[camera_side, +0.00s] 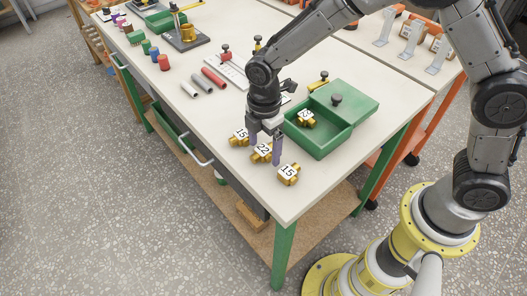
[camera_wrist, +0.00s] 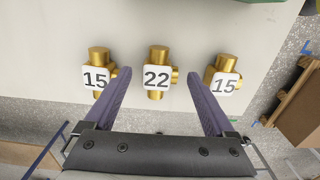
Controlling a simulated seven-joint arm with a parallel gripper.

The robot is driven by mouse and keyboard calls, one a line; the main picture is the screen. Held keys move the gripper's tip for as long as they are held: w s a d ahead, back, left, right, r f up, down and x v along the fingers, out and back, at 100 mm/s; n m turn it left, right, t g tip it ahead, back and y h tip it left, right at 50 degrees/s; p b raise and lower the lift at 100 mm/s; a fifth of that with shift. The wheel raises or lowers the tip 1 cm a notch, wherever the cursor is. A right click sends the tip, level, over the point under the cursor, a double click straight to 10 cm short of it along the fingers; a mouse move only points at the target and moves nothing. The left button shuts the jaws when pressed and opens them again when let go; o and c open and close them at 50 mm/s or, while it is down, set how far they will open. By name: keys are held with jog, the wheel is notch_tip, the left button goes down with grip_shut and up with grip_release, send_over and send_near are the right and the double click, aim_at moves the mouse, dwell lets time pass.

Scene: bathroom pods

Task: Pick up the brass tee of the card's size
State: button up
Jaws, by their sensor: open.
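Three brass tees stand in a row near the table's front edge. The middle tee (camera_side: 262,153) is labelled 22; it also shows in the wrist view (camera_wrist: 157,73). The tees on either side, one (camera_side: 239,136) (camera_wrist: 97,72) and the other (camera_side: 288,174) (camera_wrist: 223,77), are labelled 15. Another brass tee (camera_side: 306,119) sits in a green box; its label is hard to read. My gripper (camera_side: 265,146) is open and empty, its purple fingers (camera_wrist: 158,76) to the left and right of the 22 tee. I cannot tell contact. No card is readable.
Grey and red tubes (camera_side: 203,81) and a white board (camera_side: 232,69) lie farther back. Table surface left of the tees is mostly clear.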

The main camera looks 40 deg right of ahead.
grip_shut()
dwell(0.3)
jog(key=shift+r, duration=0.2)
